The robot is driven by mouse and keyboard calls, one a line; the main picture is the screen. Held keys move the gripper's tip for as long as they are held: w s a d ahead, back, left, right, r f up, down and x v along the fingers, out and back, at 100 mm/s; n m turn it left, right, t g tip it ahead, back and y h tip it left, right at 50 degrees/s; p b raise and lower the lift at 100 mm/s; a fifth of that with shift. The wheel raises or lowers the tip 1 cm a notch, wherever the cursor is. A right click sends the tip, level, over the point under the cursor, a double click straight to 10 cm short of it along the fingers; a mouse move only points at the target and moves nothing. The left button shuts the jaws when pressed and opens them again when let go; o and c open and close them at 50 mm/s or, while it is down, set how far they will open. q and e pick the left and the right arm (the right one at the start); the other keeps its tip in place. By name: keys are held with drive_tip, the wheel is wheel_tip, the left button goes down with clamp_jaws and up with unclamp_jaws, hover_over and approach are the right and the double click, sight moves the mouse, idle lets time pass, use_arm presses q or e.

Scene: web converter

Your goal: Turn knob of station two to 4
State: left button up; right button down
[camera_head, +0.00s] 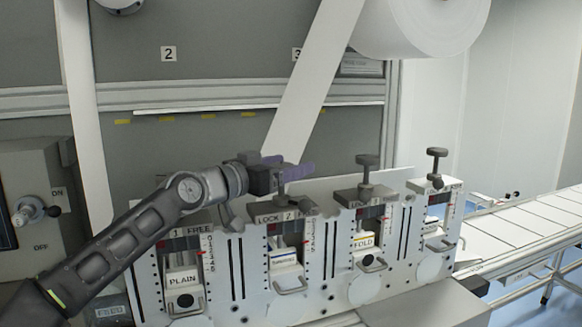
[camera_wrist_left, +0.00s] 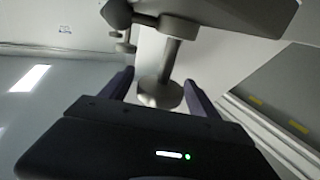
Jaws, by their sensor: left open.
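Station two (camera_head: 288,217) is the second unit from the left on the white panel, with a LOCK 2 plate on top and a number scale (camera_head: 307,240) at its right side. My left gripper (camera_head: 288,168) is just above this plate, its purple fingers open. In the left wrist view, a grey round knob (camera_wrist_left: 160,93) on a stem sits between the two open fingers (camera_wrist_left: 158,80); no firm contact is visible. In the head view the gripper hides this knob. The pointer's exact reading is too small to tell. My right gripper is not in view.
Station three's knob (camera_head: 367,161) and station four's knob (camera_head: 437,154) stand to the right. Station one (camera_head: 184,243) lies under my left forearm. A white web strip (camera_head: 315,80) runs down from a large roll (camera_head: 425,22) behind the gripper. A conveyor (camera_head: 530,225) is at the right.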

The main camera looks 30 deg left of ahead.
use_arm(q)
drive_tip(key=s, duration=0.2)
drive_tip(key=s+a+b, duration=0.1)
drive_tip(key=s, duration=0.2)
drive_tip(key=shift+s+f, duration=0.15)
drive_tip(key=shift+s, duration=0.05)
drive_tip(key=shift+s+b, duration=0.3)
drive_tip(key=shift+s, duration=0.25)
drive_tip(key=shift+r, duration=0.2)
